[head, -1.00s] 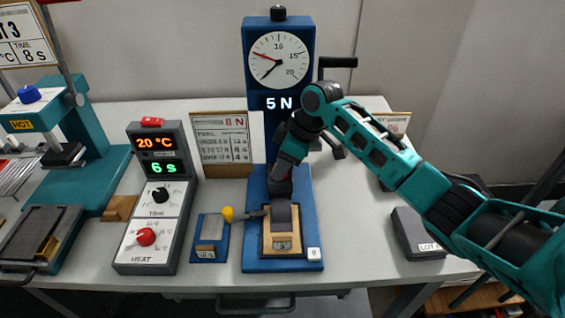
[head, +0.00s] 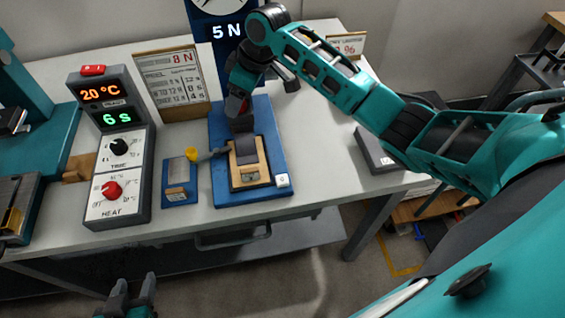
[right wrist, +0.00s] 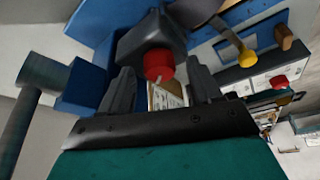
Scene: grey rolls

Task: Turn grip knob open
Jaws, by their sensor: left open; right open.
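A red knob (right wrist: 158,64) sits on a dark block (right wrist: 150,38) of the blue tester; I take it to be the grip knob. In the right wrist view it lies between the spread fingers of my right gripper (right wrist: 160,90), which is open; I cannot tell whether they touch it. In the head view my right gripper (head: 240,100) is at the front of the tester's blue column (head: 226,50), above the grey strip on the wooden block (head: 248,176), and largely covers the knob. My left gripper (head: 132,288) is open and empty at the bottom left, in front of the table.
A heat and time control box (head: 121,190) stands on the left, reading 20 °C and 6 s. A small blue box (head: 180,192) and a yellow-tipped lever (head: 192,154) are beside the tester base (head: 217,190). A grey box (head: 376,150) lies to the right.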

